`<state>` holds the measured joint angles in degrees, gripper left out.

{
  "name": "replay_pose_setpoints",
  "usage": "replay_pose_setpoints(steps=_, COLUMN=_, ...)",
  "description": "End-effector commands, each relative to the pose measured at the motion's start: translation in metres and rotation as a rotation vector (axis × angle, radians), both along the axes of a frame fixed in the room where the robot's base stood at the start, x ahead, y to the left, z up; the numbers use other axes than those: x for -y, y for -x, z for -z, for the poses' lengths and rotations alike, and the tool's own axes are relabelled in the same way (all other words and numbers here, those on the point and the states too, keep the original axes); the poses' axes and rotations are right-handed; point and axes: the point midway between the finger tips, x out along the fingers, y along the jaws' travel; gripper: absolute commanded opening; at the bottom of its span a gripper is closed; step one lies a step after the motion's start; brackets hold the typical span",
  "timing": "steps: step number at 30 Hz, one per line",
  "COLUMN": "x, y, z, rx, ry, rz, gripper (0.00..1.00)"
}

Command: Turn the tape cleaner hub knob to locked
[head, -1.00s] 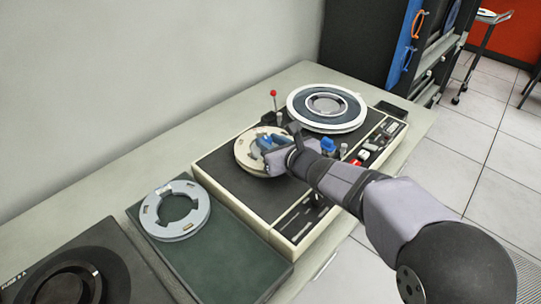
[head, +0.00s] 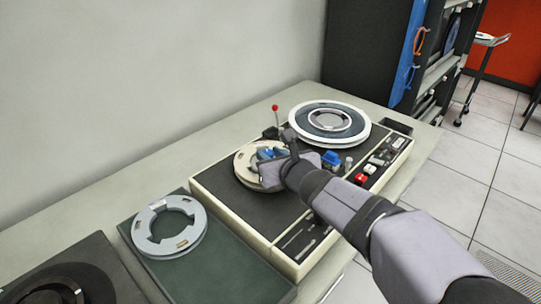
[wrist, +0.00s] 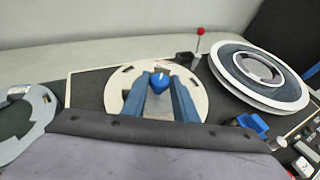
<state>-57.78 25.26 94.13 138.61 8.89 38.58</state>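The tape cleaner (head: 225,197) is a cream-edged box with a dark top on the bench. On its left hub lies a cream ring (head: 243,168), which also shows in the wrist view (wrist: 120,85). A blue knob (wrist: 160,84) stands at the ring's middle, its narrow end toward me in the wrist view. My gripper (wrist: 160,90) is over this hub, with one blue finger on each side of the knob. The fingers are apart with the knob between their tips. I cannot tell whether they touch it. In the head view my gripper (head: 268,153) mostly hides the knob.
A white-rimmed reel (head: 365,133) sits on the right hub. A red-tipped lever (head: 275,108) stands behind. Another blue knob (head: 331,158) and red buttons (head: 366,170) lie right of my gripper. A loose grey ring (head: 193,236) rests on a green plate (head: 240,275) at left.

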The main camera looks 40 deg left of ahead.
Motion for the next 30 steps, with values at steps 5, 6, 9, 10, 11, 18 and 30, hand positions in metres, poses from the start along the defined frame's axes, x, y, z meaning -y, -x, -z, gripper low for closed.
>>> replay_pose_setpoints(steps=5, x=0.0, y=0.0, z=-0.001, rx=0.001, ry=-0.003, rz=0.0, gripper=0.43)
replay_pose_setpoints(steps=6, x=0.0, y=0.0, z=-0.001, rx=0.001, ry=-0.002, rz=0.0, gripper=0.43)
replay_pose_setpoints(steps=9, x=0.0, y=0.0, z=-0.001, rx=0.001, ry=-0.002, rz=0.0, gripper=0.43)
replay_pose_setpoints(steps=10, x=0.0, y=0.0, z=-0.001, rx=0.001, ry=-0.002, rz=0.0, gripper=0.43)
replay_pose_setpoints(steps=11, x=0.0, y=0.0, z=-0.001, rx=0.001, ry=-0.002, rz=0.0, gripper=0.43)
replay_pose_setpoints(steps=18, x=0.01, y=0.004, z=-0.006, rx=0.0, ry=-0.003, rz=0.0, gripper=0.43)
replay_pose_setpoints(steps=30, x=0.048, y=0.023, z=-0.024, rx=0.002, ry=-0.004, rz=0.0, gripper=0.43)
